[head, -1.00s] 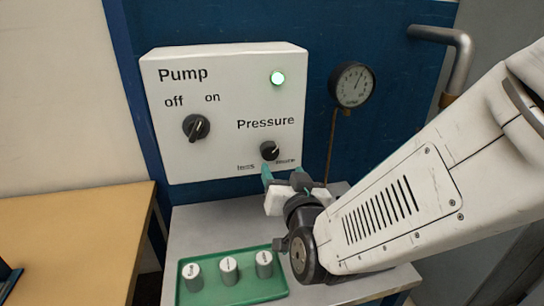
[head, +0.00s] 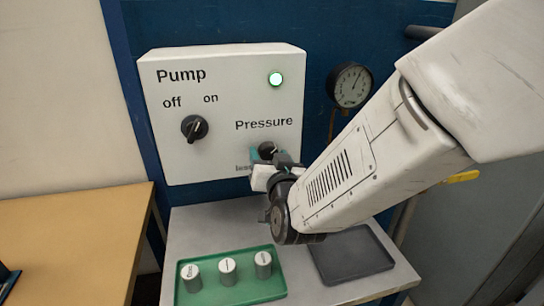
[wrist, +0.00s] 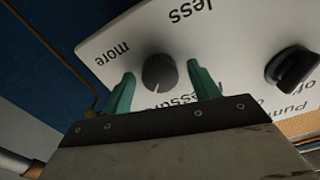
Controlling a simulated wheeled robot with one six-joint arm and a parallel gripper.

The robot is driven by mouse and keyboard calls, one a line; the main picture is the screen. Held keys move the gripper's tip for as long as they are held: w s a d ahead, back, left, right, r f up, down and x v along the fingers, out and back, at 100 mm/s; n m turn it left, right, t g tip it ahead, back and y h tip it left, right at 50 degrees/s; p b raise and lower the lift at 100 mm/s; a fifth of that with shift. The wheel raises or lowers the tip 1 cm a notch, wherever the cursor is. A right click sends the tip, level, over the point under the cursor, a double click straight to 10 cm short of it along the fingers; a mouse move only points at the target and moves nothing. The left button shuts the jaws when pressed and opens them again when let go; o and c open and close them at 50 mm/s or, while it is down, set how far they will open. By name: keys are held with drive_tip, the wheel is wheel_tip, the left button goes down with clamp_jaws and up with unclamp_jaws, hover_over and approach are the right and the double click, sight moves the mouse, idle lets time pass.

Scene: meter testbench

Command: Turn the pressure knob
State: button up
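The pressure knob (head: 266,150) is a small dark round knob under the word "Pressure" on the white pump panel (head: 220,150). In the wrist view the knob (wrist: 159,73) sits between the two teal fingertips of my gripper (wrist: 162,88), with a visible gap on each side. My gripper is open around or just in front of the knob; the exact depth is hard to tell. In the head view my gripper (head: 268,160) covers the lower part of the knob and part of the less/more labels.
A gauge (head: 350,85) hangs to the right. A green tray (head: 236,292) with three weights and an empty dark tray (head: 352,256) lie below.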

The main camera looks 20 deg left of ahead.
drive_tip(key=c, duration=0.9)
drive_tip(key=shift+m, duration=0.7)
drive_tip(key=o, duration=1)
drive_tip(key=shift+s, duration=0.1)
drive_tip(key=v, duration=0.7)
drive_tip(key=shift+s+d, duration=0.2)
drive_tip(key=shift+s, duration=0.1)
